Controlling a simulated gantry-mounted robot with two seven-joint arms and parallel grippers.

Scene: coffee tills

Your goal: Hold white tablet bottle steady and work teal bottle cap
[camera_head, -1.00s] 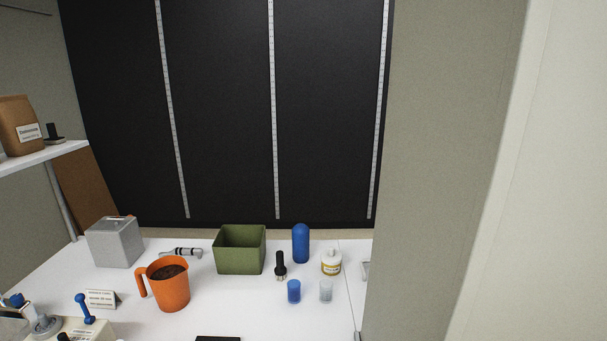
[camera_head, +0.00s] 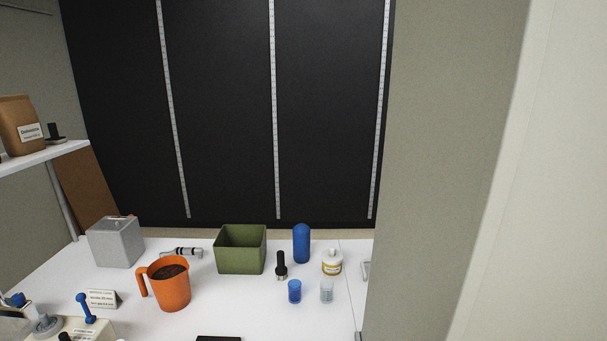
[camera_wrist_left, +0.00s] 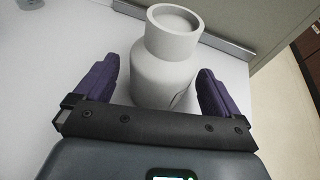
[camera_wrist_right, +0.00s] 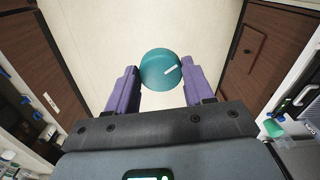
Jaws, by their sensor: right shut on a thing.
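The white tablet bottle (camera_wrist_left: 165,72) stands upright on a white surface in the left wrist view, its neck bare of any teal cap. My left gripper (camera_wrist_left: 158,75) is open, with a purple finger on either side of the bottle and a visible gap at the left finger. In the right wrist view the teal bottle cap (camera_wrist_right: 156,72), round with a white mark on top, is between the purple fingers of my right gripper (camera_wrist_right: 160,82), which is shut on it. The cap is apart from the bottle. Neither gripper shows in the head view.
In the head view the white counter (camera_head: 230,300) holds an orange mug (camera_head: 170,290), a green bin (camera_head: 240,262), a blue bottle (camera_head: 301,245), a yellow-labelled white container (camera_head: 332,265) and two small cups, blue (camera_head: 294,291) and clear (camera_head: 327,291). A wall stands at right.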

